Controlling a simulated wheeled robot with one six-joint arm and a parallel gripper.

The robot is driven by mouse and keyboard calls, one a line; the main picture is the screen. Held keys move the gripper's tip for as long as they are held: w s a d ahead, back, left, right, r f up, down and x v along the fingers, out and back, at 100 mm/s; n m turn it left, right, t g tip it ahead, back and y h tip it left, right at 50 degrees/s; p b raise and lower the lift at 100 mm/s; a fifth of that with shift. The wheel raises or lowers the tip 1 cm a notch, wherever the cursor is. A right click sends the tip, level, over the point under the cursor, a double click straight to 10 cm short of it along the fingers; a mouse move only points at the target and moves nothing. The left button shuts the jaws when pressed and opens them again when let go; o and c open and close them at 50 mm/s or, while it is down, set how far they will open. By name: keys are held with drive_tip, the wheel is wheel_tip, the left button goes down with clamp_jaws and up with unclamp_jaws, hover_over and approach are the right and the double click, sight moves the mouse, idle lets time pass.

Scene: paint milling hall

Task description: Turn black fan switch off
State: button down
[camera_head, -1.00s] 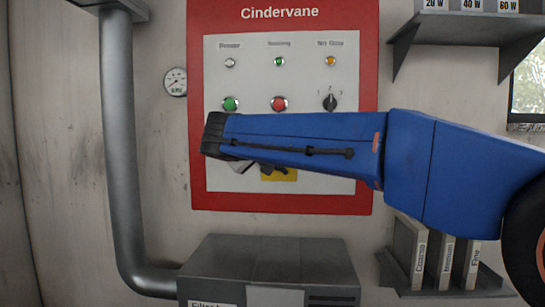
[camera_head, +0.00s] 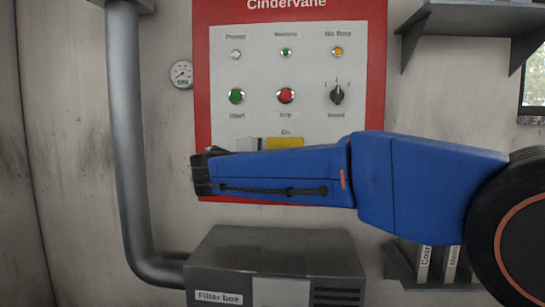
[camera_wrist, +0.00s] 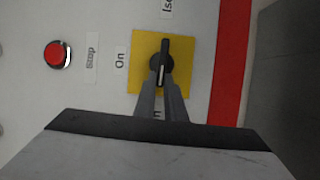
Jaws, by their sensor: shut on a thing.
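The black switch (camera_wrist: 162,62) sits on a yellow plate (camera_wrist: 141,42) in the wrist view. Its bar lies nearly upright in that picture, with a white line on its lower half. An "On" label is left of the plate. My gripper (camera_wrist: 163,82) has its two grey fingers closed on the lower part of the bar. In the camera_head view, a strip of the yellow plate (camera_head: 285,142) shows above my blue arm, with "On" above it. My arm hides the switch and fingertips there.
The red-bordered panel (camera_head: 203,60) carries a green Start button (camera_head: 237,96), a red Stop button (camera_head: 286,96) and a black Speed knob (camera_head: 337,96). A filter box (camera_head: 275,245) stands below, a grey pipe (camera_head: 125,150) runs at left, and a shelf (camera_head: 465,18) hangs upper right.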

drive_tip(key=shift+f+n, duration=0.15)
drive_tip(key=shift+n, duration=0.15)
drive_tip(key=c, duration=1.8)
unclamp_jaws()
drive_tip(key=shift+s+a, duration=0.1)
drive_tip(key=v, duration=1.7)
drive_tip(key=shift+s+a+f, duration=0.1)
drive_tip(key=shift+f, duration=0.1)
